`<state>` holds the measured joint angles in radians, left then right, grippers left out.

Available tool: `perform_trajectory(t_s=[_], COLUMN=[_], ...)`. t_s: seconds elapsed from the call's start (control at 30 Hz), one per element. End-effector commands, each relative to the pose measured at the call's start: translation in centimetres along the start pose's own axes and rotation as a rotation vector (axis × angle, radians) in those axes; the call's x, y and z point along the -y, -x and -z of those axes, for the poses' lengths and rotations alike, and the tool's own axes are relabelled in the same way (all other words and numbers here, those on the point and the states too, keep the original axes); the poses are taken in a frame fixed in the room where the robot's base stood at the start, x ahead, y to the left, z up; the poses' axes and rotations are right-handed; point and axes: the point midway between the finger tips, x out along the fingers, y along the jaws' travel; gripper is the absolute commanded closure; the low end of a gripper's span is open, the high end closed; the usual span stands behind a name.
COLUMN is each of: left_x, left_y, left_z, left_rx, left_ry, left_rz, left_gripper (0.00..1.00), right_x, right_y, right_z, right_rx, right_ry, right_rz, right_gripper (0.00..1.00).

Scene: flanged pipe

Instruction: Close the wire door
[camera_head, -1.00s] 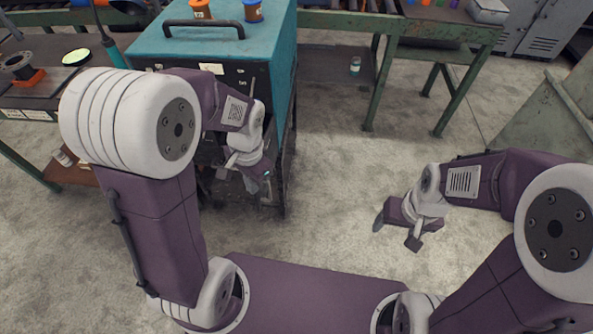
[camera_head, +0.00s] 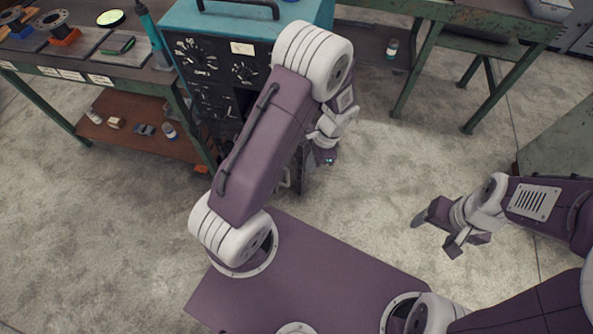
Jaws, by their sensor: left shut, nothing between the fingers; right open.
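The teal machine (camera_head: 185,30) has a dark front panel (camera_head: 205,85) with dials and labels. I cannot pick out its wire door for certain; my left arm covers the right part of the front and much of the side. My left gripper (camera_head: 325,157) is shut and empty. It hangs low by the machine's right side in the picture; I cannot tell whether it touches anything. My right gripper (camera_head: 437,234) is open and empty over bare floor, well to the right of the machine.
A green workbench (camera_head: 62,72) with flanged parts on top and small items on its lower shelf stands at the left. Another green bench (camera_head: 425,65) stands at the back right, with a small jar (camera_head: 392,47) near it. The floor (camera_head: 385,160) between machine and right gripper is clear.

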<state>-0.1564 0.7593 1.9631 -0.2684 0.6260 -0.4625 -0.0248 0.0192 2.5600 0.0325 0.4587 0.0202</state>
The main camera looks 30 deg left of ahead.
Motion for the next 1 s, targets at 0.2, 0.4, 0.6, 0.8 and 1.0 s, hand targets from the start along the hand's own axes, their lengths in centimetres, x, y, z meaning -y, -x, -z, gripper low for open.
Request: perform_trajectory(t_s=[0.2, 0.4, 0.6, 0.8, 1.0], left_x=[0.0, 0.0, 0.0, 0.0, 0.5], left_y=[-3.0, -3.6, -3.8, -3.8, -3.7], left_z=[-1.6, -3.6, -3.9, -3.9, -4.0], left_rx=[0.002, 0.000, -0.002, -0.001, 0.000], left_ry=[0.003, 0.001, 0.001, 0.000, -0.022], left_rz=[-0.002, 0.000, 0.000, 0.000, 0.005], left_gripper=[1.00, 1.00, 1.00, 1.00, 1.00], right_x=[0.0, 0.0, 0.0, 0.0, 0.0], right_y=[0.3, 0.4, 0.4, 0.4, 0.7], right_z=[0.0, 0.1, 0.0, 0.0, 0.1], right_rx=[0.000, 0.000, 0.000, 0.000, 0.000], right_ry=[0.000, 0.000, 0.000, 0.000, 0.000], right_rz=[0.000, 0.000, 0.000, 0.000, 0.000], right_gripper=[0.29, 0.29, 0.29, 0.29, 0.29])
